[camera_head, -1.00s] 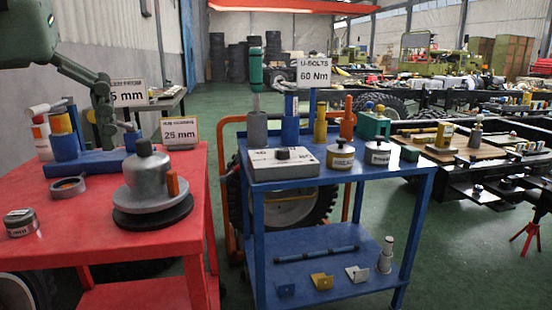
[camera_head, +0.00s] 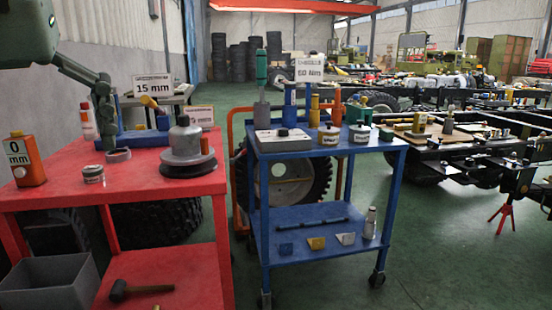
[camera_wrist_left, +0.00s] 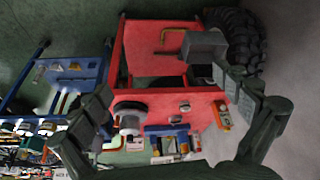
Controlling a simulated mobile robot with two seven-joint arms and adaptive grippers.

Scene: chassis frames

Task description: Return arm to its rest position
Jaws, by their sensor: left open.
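My left arm enters the head view at the upper left, green-grey. Its gripper (camera_head: 106,125) hangs in front of the back left of the red cart (camera_head: 130,187), over the blue holder on it in the picture. In the left wrist view the two fingers (camera_wrist_left: 168,97) are spread wide with nothing between them. The red cart's top (camera_wrist_left: 160,103) and the blue cart (camera_wrist_left: 75,70) show beyond the fingers, apart from them. My right arm and gripper are not in view.
The red cart carries an orange bottle (camera_head: 27,162), a small tin (camera_head: 93,174) and a grey domed part (camera_head: 186,140). A grey bin (camera_head: 50,285) and a hammer (camera_head: 135,289) are lower down. A blue cart (camera_head: 330,155) stands to the right. Green floor (camera_head: 440,240) is open farther right.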

